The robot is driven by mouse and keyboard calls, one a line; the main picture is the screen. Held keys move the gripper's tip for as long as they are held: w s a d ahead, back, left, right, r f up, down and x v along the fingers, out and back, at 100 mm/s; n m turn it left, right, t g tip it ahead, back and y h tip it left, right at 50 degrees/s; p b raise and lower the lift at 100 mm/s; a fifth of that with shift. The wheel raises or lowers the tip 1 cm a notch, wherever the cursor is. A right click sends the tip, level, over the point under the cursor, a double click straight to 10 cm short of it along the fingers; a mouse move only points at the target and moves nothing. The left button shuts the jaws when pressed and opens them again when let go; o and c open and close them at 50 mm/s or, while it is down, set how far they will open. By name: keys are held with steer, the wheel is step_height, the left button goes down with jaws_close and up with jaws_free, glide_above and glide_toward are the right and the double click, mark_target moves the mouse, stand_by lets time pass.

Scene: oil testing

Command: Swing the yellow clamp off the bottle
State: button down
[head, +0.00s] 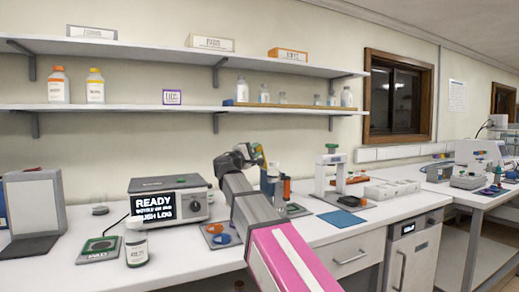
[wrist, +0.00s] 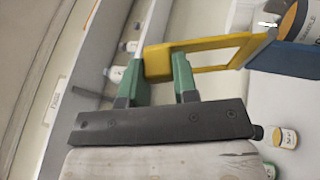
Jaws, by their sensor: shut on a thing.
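The yellow clamp (wrist: 210,52) is a flat yellow frame across the top of the wrist view. My gripper (wrist: 160,75), with green fingertips, is shut on its thick left end. The clamp's right end reaches a blue part (wrist: 285,57) beside a bottle with an orange and white label (wrist: 296,22), cut off by the frame edge. I cannot tell whether the clamp touches the bottle. In the head view, my gripper (head: 256,155) is small beside a blue-grey upright (head: 268,180), and my arm hides much of that fixture.
A grey box with a READY display (head: 170,203) stands left of my arm. A white-capped bottle (head: 136,242) stands near the front left by a green-topped pad (head: 100,250). A white stand (head: 331,172) and a blue mat (head: 341,218) are to the right. Shelves (head: 190,107) run above.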

steer(key=shift+s+a+f+n+t+h, duration=0.3)
steer(key=shift+a+f+n+t, duration=0.2)
steer(key=shift+t, duration=0.2)
steer(key=c, duration=0.9)
jaws_free()
steer(key=shift+a, duration=0.1)
steer(key=v, duration=1)
steer(key=shift+s+a+f, duration=0.15)
steer(key=shift+s+f, duration=0.1)
